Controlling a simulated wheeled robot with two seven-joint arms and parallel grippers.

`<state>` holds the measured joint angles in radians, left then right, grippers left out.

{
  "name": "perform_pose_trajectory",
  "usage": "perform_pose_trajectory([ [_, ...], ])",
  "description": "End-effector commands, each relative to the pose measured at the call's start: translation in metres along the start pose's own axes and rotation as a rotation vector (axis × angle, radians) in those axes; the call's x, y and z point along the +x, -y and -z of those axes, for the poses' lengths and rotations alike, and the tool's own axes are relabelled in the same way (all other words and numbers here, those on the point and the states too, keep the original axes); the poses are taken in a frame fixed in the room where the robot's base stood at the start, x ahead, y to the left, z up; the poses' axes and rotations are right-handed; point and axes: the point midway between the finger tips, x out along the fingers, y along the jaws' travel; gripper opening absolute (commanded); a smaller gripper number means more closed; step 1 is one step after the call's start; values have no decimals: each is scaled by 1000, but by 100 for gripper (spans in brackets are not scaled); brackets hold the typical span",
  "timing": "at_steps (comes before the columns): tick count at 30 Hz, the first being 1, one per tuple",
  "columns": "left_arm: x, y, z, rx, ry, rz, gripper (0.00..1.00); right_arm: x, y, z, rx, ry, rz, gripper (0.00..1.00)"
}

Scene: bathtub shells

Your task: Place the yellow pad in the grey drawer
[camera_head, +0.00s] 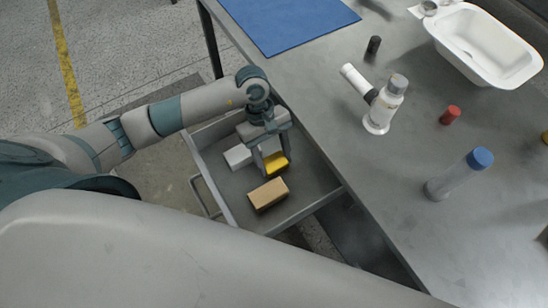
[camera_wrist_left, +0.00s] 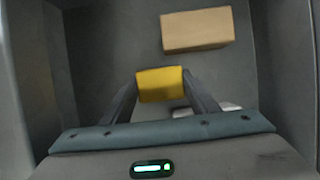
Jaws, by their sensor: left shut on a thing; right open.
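The yellow pad (camera_head: 276,161) is between the fingers of my left gripper (camera_head: 270,160), which is shut on it. The gripper reaches down into the open grey drawer (camera_head: 314,193) under the table. In the left wrist view the pad (camera_wrist_left: 160,84) sits between the two fingertips (camera_wrist_left: 160,90), over the drawer floor. I cannot tell whether the pad touches the floor. My right gripper is not visible in either view.
A tan block (camera_head: 268,194) and a white block (camera_head: 238,156) lie in the drawer, close to the gripper. On the table stand a white microscope-like device (camera_head: 381,106), a blue-capped tube (camera_head: 458,175), a red cap (camera_head: 450,115) and a white basin (camera_head: 487,45). A blue mat (camera_head: 290,20) lies at the back.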

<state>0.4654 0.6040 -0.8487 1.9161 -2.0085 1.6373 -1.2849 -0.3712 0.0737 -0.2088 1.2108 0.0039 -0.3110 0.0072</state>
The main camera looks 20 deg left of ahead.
Motion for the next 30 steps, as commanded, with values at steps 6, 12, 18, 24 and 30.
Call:
perform_pose_trajectory([
  [6,2,0,1,0,0,0,33,3,-2,-1,3,10,-2,56],
  [12,2,0,1,0,0,0,72,2,-6,0,9,23,-8,56],
  [18,2,0,1,0,0,0,72,1,-6,0,9,21,-9,56],
  [24,0,0,0,0,0,0,72,-1,-4,1,7,15,-6,56],
  [30,-13,-1,1,2,-2,-2,72,3,0,-3,1,10,-1,56],
])
